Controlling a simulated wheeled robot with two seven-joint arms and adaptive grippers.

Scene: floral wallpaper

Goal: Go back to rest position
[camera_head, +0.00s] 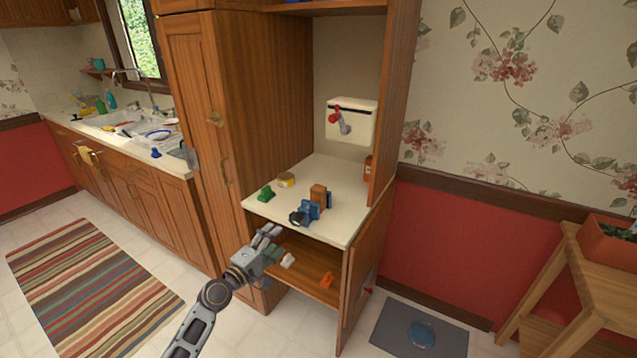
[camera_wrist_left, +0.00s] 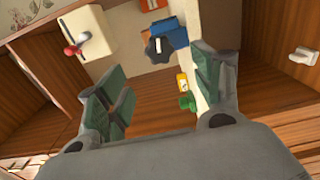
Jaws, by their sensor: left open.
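My left gripper (camera_head: 265,243) is in front of the wooden cabinet, near the front edge of its cream counter (camera_head: 335,223). In the left wrist view its two green-padded fingers (camera_wrist_left: 160,97) stand wide apart with nothing between them. My right gripper does not show in either view.
On the counter stand a green object (camera_head: 266,194), a yellow tin (camera_head: 286,180), a blue device (camera_head: 305,212) and a brown block (camera_head: 319,195). A lower shelf (camera_head: 308,267) holds an orange item (camera_head: 327,280). An open cabinet door (camera_head: 362,270) juts out at the right. Floor at left is clear around a striped rug (camera_head: 85,295).

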